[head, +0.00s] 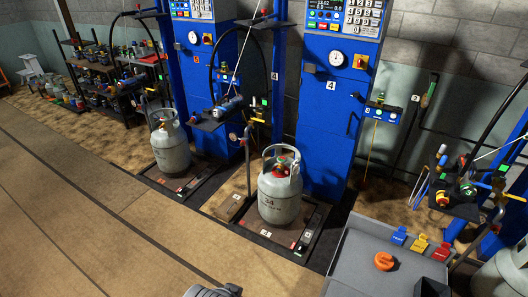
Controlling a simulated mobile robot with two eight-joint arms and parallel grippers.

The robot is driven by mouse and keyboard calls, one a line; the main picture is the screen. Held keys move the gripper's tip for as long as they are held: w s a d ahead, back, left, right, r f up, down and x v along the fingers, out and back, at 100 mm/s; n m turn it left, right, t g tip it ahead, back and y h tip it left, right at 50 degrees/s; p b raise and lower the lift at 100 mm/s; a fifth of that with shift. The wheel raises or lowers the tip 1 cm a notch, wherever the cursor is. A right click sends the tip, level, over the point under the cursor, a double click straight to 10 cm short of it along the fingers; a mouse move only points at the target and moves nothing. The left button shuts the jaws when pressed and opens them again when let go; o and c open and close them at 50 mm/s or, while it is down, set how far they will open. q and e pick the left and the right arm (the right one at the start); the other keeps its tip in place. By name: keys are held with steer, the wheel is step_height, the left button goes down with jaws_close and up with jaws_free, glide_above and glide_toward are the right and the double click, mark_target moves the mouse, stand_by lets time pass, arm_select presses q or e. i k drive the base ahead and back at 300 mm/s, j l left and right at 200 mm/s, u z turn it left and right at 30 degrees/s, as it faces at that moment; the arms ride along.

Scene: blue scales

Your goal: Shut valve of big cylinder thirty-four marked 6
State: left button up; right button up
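A grey gas cylinder (279,197) stands upright on a low scale platform in front of the blue column marked 4. The number 34 is on its side, and I see no 6 on it. Its valve (284,162) is at the top inside the collar, with a red and green part showing; whether it is open or shut is too small to tell. A second grey cylinder (171,144) stands on the platform to its left, its marking unreadable. Neither of my grippers shows clearly; a grey part at the bottom edge cannot be made out.
Blue scale columns (330,120) stand behind the cylinders. A grey tray (350,250) at front right holds an orange knob (384,261) and blue, yellow and red tags. Part of another cylinder (507,276) shows at lower right. The floor (90,210) at left is clear.

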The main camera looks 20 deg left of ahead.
mark_target(280, 160)
steer(key=i+j+u, duration=0.65)
steer(key=i+j, duration=0.15)
steer(key=i+l+u, duration=0.1)
steer(key=i+u, duration=0.15)
steer(key=i, duration=0.15)
steer(key=i+l+u, duration=0.2)
steer(key=i, duration=0.2)
steer(key=i+l+u, duration=0.25)
steer(key=i+l, duration=0.25)
